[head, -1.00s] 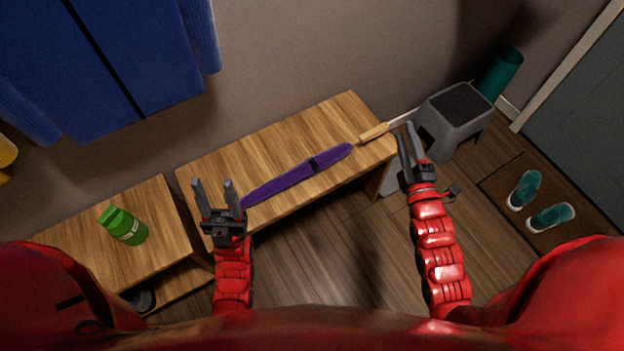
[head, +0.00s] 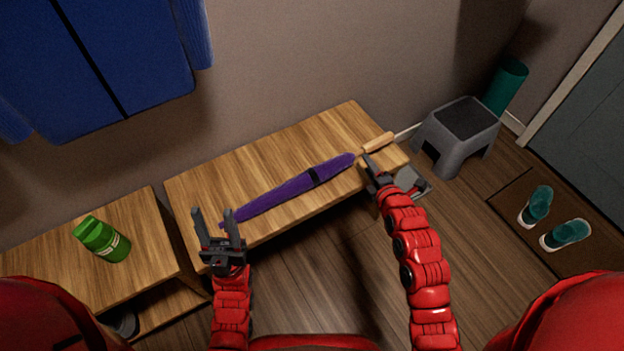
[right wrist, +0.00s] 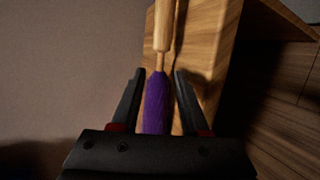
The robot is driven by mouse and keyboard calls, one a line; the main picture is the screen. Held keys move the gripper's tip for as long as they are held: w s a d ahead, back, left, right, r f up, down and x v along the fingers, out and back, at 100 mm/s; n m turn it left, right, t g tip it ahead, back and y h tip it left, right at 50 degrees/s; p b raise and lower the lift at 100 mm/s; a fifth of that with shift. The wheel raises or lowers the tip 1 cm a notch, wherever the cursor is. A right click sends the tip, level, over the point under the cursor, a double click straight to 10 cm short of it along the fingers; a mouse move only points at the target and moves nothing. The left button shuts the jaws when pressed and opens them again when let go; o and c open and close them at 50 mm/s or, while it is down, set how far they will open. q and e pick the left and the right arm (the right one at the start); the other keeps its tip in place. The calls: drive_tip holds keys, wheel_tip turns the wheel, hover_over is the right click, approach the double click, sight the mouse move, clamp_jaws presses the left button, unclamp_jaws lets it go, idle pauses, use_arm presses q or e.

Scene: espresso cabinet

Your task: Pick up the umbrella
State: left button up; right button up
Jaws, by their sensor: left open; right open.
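The folded purple umbrella (head: 290,189) lies slantwise on the wooden bench, with a dark strap around its middle and a light wooden handle (head: 378,142) at its right end. My right gripper (head: 373,168) is open near the handle end. In the right wrist view, the purple umbrella (right wrist: 155,105) lies between the open fingers of my right gripper (right wrist: 157,80), with the wooden handle (right wrist: 163,25) ahead of them. I cannot tell whether the fingers touch it. My left gripper (head: 216,215) is open and empty, at the umbrella's left tip, by the bench's front edge.
The wooden bench (head: 210,185) stands against the wall. A lower wooden cabinet (head: 60,250) with a green container (head: 103,240) is on the left. A grey step stool (head: 455,135) and a teal bin (head: 506,85) stand right. Teal slippers (head: 538,204) lie on a mat.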

drive_tip(key=b+x, duration=0.1)
drive_tip(key=x, duration=0.5)
drive_tip(key=shift+w+f, duration=0.1)
drive_tip(key=shift+w, duration=0.1)
drive_tip(key=shift+c, duration=0.3)
clamp_jaws()
